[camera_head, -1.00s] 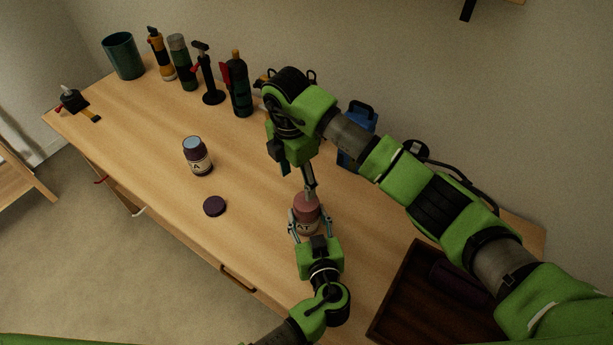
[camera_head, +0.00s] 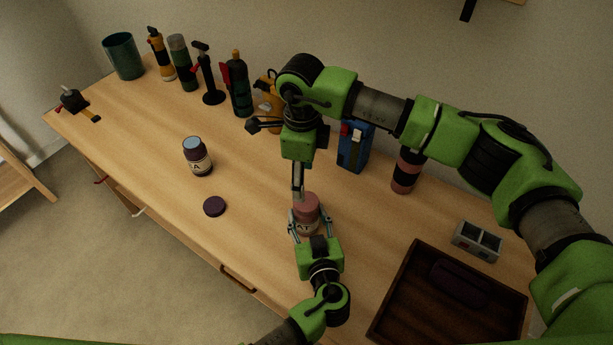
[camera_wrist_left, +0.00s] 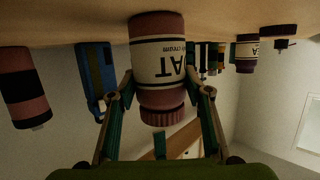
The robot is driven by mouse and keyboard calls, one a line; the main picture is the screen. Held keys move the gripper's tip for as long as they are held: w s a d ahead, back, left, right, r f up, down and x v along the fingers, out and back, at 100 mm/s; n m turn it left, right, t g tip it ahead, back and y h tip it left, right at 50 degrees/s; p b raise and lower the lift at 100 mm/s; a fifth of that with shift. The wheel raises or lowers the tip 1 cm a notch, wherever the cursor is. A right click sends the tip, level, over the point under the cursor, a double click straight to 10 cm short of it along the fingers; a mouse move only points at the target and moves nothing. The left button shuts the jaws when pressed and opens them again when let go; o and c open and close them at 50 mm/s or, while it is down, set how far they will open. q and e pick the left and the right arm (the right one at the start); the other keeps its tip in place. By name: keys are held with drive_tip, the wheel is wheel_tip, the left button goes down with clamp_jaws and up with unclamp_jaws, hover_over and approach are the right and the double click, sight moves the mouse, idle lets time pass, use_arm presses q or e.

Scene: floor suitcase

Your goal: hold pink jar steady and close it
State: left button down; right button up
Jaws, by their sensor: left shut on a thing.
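The pink jar (camera_head: 304,225) stands upright on the wooden table, with a pale label and a pink lid (camera_head: 306,201) on its top. My left gripper (camera_head: 311,229) is shut around the jar's body from the front. In the left wrist view the jar (camera_wrist_left: 157,58) appears upside down between the two fingers, and its ribbed lid (camera_wrist_left: 164,116) shows at the lower end. My right gripper (camera_head: 298,190) points down at the lid from above. Its fingers overlap in the head view, so I cannot see their gap or whether they touch the lid.
A dark purple jar (camera_head: 197,158) without a lid and a purple lid (camera_head: 214,206) stand to the left. A dark wooden tray (camera_head: 403,289) is at the right. Several bottles and tools line the back, with a blue case (camera_head: 354,149) behind my right arm.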

sight(306, 201)
drive_tip(key=n, duration=0.4)
drive_tip(key=shift+s+d+r, duration=0.1)
drive_tip(key=shift+s+d, duration=0.3)
drive_tip(key=shift+f, duration=4)
drive_tip(key=c, duration=1.2)
drive_tip(key=shift+o, duration=0.2)
drive_tip(key=m, duration=0.4)
drive_tip(key=shift+m, duration=0.3)
drive_tip(key=o, duration=1.3)
